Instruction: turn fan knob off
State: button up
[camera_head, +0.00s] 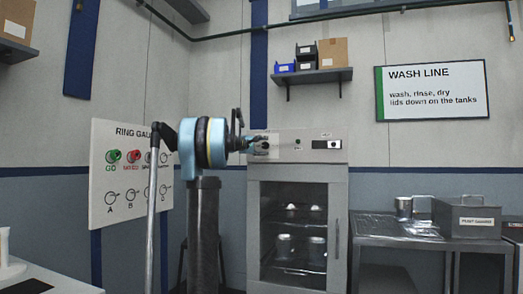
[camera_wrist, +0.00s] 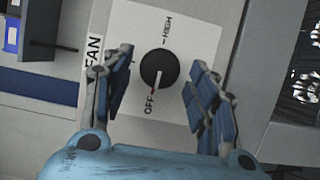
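The fan knob (camera_wrist: 159,69) is a round black knob on a white plate (camera_wrist: 190,35) marked FAN, HIGH and OFF in the wrist view. Its thin pointer line runs toward the OFF label, close to a small red mark. My gripper (camera_wrist: 160,87) is open, with one blue-padded finger on each side of the knob and gaps between fingers and knob. In the head view my gripper (camera_head: 256,143) is at the upper left of the grey cabinet (camera_head: 337,225), in front of its control panel. There the gripper largely hides the knob.
The cabinet's glass door (camera_head: 299,262) shows metal vessels on shelves. A ring gauge board (camera_head: 102,205) stands at left. A metal table (camera_head: 375,238) with a grey box (camera_head: 467,217) is at right. A wall shelf (camera_head: 312,76) with bins hangs above the cabinet.

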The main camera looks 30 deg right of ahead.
jog(key=v, duration=1.2)
jog(key=shift+f, duration=0.1)
dwell(0.4)
